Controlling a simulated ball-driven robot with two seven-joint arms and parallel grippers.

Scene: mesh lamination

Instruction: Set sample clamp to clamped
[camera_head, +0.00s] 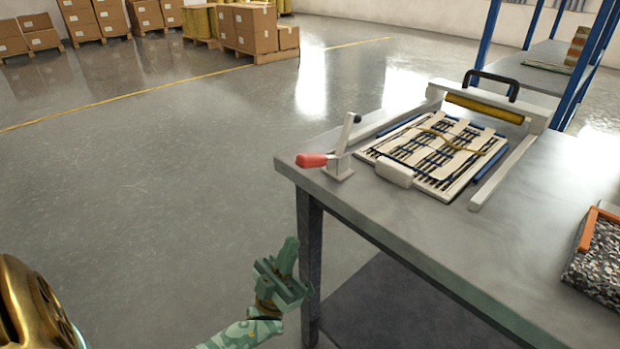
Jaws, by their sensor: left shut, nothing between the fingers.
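The sample clamp (339,160) stands at the table's left corner. Its red-tipped handle (312,160) points left and lies roughly level, and a grey lever with a dark tip stands up from its base. A white pad (394,174) lies to its right at the front edge of the mesh sample (435,150), a woven panel of white strips and dark strands on a white board. My left gripper (288,256) is shut and empty, off the table's left side, lower in the picture than the clamp and apart from it. My right gripper is not in view.
The grey table (440,240) has a bare front half. Rails flank the board, with a yellow roller (485,107) and black handle (491,80) behind. A gravel tray (600,260) sits at the right edge. Open floor lies left; boxes (252,27) and blue shelving stand behind.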

